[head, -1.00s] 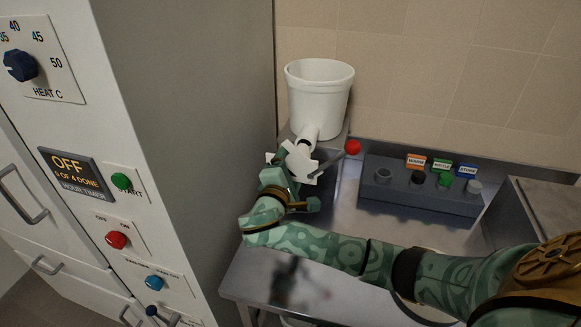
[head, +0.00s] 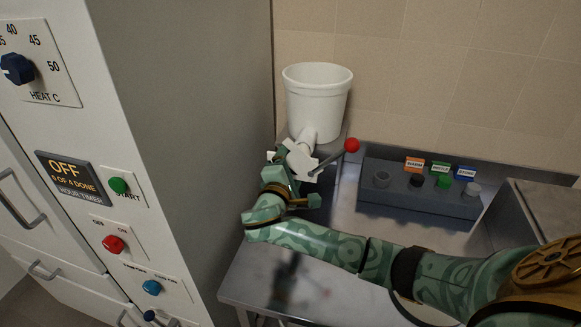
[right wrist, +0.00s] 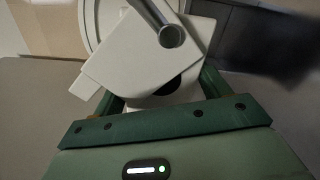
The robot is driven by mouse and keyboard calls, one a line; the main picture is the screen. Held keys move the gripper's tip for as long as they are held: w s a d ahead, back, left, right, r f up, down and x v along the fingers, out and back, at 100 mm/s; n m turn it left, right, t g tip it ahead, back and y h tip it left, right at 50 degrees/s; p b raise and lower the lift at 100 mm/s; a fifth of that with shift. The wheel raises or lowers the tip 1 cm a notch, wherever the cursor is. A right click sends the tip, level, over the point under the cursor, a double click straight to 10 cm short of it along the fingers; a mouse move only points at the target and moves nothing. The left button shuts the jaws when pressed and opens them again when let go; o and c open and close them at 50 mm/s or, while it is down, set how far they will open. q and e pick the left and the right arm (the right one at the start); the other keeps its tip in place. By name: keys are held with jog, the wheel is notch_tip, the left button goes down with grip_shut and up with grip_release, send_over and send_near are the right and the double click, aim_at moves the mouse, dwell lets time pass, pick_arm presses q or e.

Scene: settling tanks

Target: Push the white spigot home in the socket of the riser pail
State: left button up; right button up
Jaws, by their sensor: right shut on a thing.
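The riser pail (head: 318,100) is a white bucket standing against the tiled wall, with a short white socket pipe low on its front. The white spigot (head: 301,160) is a blocky body with a grey lever ending in a red ball (head: 351,145). It lines up with the socket and meets it in the head view; how deep it sits I cannot tell. My right gripper (head: 286,174) is shut on the spigot from the front. In the right wrist view the spigot (right wrist: 135,62) fills the space between the green fingers. My left gripper is not in view.
A dark grey block (head: 420,197) with several coloured caps and labels stands right of the pail on the steel bench (head: 255,268). A tall white cabinet (head: 175,215) with knobs and buttons closes off the left. A basin edge (head: 515,215) lies at the right.

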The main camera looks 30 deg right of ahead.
jog(key=shift+x, duration=0.95)
jog(key=o, duration=1.3)
jog(key=shift+c, duration=0.2)
jog(key=p+v, duration=0.1)
jog(key=v, duration=1.5)
jog(key=shift+a+p, duration=0.2)
jog(key=shift+p, duration=0.1)
jog(key=shift+s, duration=0.15)
